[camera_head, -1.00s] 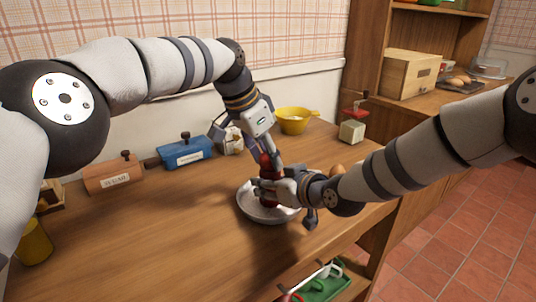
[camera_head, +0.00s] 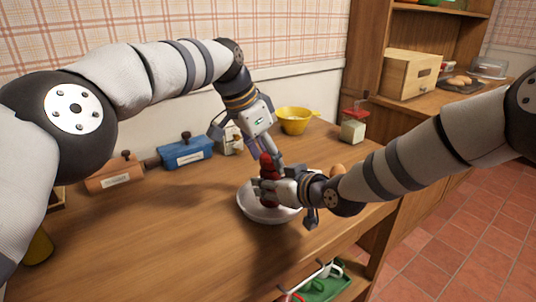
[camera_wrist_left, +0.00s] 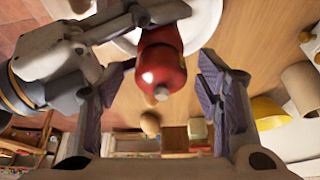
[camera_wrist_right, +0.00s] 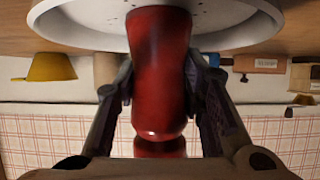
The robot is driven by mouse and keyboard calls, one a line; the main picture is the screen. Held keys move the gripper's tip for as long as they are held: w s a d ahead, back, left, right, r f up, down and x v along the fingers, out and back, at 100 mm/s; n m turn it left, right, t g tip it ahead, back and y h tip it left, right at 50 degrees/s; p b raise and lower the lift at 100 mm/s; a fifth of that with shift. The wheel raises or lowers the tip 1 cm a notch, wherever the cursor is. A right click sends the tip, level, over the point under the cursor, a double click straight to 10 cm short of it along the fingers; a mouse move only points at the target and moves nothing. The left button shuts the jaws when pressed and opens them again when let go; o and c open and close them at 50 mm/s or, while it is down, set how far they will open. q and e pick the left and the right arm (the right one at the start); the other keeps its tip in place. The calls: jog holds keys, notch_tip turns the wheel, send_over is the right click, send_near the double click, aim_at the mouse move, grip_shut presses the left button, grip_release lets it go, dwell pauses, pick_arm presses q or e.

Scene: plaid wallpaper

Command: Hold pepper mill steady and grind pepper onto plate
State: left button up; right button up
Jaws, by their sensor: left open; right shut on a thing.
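The red pepper mill (camera_head: 267,172) stands upright over the white plate (camera_head: 245,208) on the wooden counter. My right gripper (camera_head: 264,190) is shut around the mill's body. In the right wrist view its two fingers press the red mill (camera_wrist_right: 160,70) from both sides, and dark specks show on the plate (camera_wrist_right: 80,22). My left gripper (camera_head: 270,152) is above, at the mill's top. In the left wrist view its fingers are open, with the mill's rounded red top (camera_wrist_left: 162,65) between them and a gap on either side. The mill's lower end is partly hidden by my right gripper.
A yellow bowl (camera_head: 294,121) and a red-topped grinder (camera_head: 353,128) stand behind. Blue (camera_head: 186,153) and orange (camera_head: 115,174) canisters line the wall. An egg (camera_head: 338,169) shows behind my right wrist.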

pick_arm(q)
jog(key=v, duration=1.2)
jog(key=shift+c, duration=0.3)
